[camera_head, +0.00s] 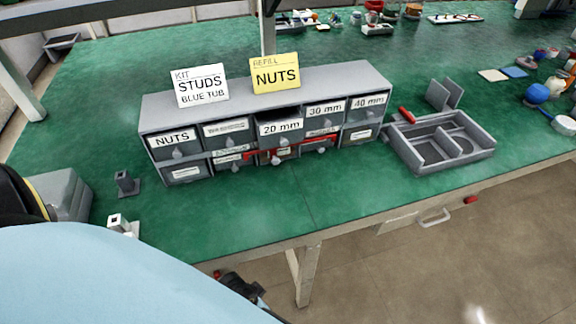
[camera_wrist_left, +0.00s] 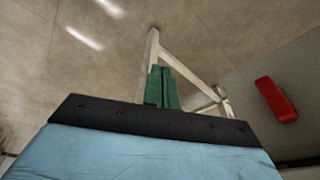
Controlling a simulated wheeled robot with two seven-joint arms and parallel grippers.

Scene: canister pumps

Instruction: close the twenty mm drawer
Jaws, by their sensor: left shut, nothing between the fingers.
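The 20 mm drawer (camera_head: 281,128) is in the top row, middle column, of a grey drawer cabinet (camera_head: 348,81) on the green bench. Its front stands forward of its neighbours, and a dark gap shows above it, so it is partly pulled out. In the left wrist view my left gripper (camera_wrist_left: 163,88) shows green fingers pressed together with nothing between them. It is away from the drawer, with floor and bench legs beyond it. My light-blue arm fills the lower left of the head view. My right gripper is not in view.
Cards for studs (camera_head: 202,86) and nuts (camera_head: 275,73) stand on the cabinet. A divided grey tray (camera_head: 480,150) sits right. Small grey fixtures (camera_head: 125,183) stand left. The bench in front of the cabinet is mostly clear.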

